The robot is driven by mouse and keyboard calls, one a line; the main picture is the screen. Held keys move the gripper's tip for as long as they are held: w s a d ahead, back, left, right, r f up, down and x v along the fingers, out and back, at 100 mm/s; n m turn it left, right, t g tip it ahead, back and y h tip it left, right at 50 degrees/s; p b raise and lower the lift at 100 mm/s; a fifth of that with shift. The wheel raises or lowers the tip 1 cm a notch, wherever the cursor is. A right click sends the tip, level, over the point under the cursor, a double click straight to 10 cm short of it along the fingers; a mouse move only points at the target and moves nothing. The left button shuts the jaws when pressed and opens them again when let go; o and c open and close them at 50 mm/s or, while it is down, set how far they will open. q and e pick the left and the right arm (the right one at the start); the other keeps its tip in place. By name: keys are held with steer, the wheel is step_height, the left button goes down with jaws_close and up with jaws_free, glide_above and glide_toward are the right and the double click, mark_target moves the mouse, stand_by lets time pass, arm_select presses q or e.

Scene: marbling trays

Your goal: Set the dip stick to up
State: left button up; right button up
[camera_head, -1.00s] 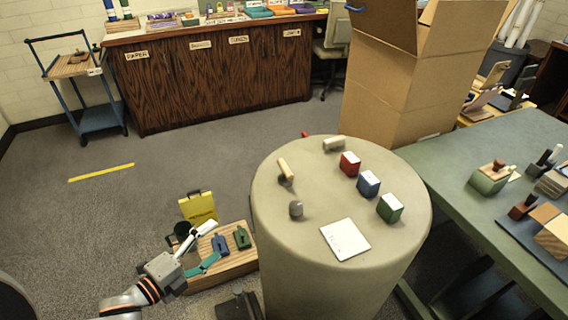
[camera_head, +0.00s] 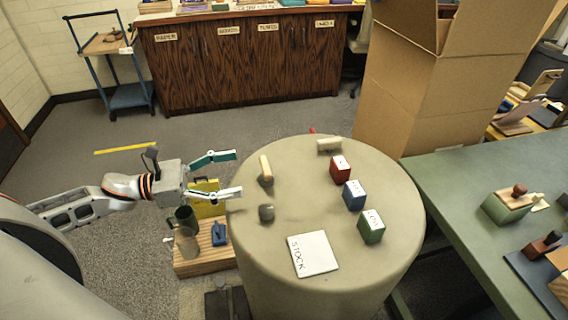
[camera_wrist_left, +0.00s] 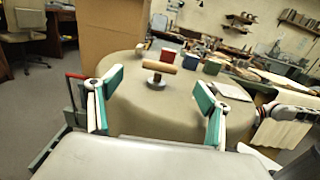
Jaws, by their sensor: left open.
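A tan stick (camera_head: 265,166) with a small grey base stands near the left edge of the round table; I take it for the dip stick, though no label shows. In the left wrist view the stick (camera_wrist_left: 159,65) lies crosswise above its round grey base (camera_wrist_left: 156,82), between and beyond the fingers. My left gripper (camera_head: 238,173) is open, its green-and-white fingers pointing right at the stick, with a gap left. In the left wrist view the open fingers (camera_wrist_left: 160,95) hold nothing. Part of my right arm shows at the right there; its gripper is not visible.
The round table (camera_head: 340,215) also bears a grey knob (camera_head: 266,212), a cream roller (camera_head: 329,145), red (camera_head: 340,169), blue (camera_head: 354,194) and green (camera_head: 371,227) blocks, and a STOCK card (camera_head: 313,254). A cardboard box (camera_head: 415,90) stands behind.

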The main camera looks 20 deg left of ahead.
mark_target(265, 165)
arm_select(q)
steer(key=shift+x, duration=4.2)
steer(key=c, duration=1.6)
steer(key=shift+r, duration=0.15)
